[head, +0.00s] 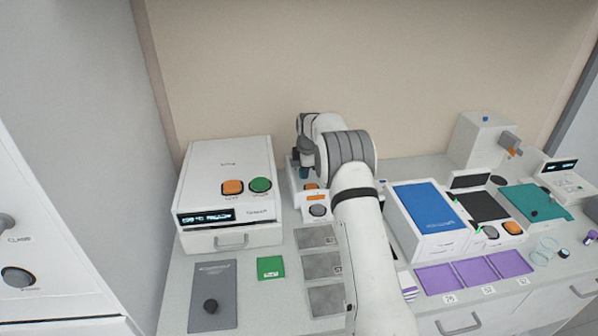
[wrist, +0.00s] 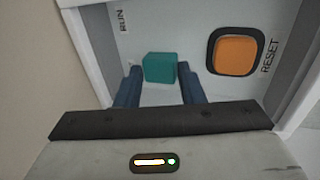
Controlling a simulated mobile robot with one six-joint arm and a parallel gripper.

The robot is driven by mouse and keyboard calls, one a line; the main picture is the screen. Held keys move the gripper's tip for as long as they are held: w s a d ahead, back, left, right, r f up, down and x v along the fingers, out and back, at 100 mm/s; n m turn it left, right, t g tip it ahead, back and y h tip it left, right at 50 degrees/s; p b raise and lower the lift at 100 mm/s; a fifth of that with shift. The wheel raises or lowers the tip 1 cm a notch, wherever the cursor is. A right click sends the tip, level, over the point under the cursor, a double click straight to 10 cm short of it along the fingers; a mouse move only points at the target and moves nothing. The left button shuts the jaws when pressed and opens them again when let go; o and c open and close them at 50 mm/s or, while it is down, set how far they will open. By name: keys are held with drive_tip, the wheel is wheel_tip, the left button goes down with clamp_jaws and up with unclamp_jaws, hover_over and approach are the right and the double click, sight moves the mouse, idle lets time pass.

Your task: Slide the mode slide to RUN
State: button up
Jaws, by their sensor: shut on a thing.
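The mode slide's teal knob (wrist: 160,67) stands on a white panel in the wrist view. My gripper (wrist: 158,78) has its two blue fingers on either side of the knob and is shut on it. The RUN label (wrist: 122,20) is on the panel at the upper left, apart from the knob. In the head view my gripper (head: 305,173) is down at a small white device (head: 291,186) behind the counter's middle. My arm and gripper hide the knob there.
An orange RESET button (wrist: 235,52) is on the panel to the right of the knob. A white box with orange and green buttons (head: 225,160) stands to the left in the head view. A blue-topped box (head: 425,207) stands to the right, beyond my arm.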

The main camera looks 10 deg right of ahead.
drive_tip(key=shift+d, duration=1.8)
drive_tip(key=o, duration=0.5)
drive_tip(key=shift+o, duration=0.2)
wheel_tip(320, 180, up, 7)
drive_tip(key=p, duration=0.3)
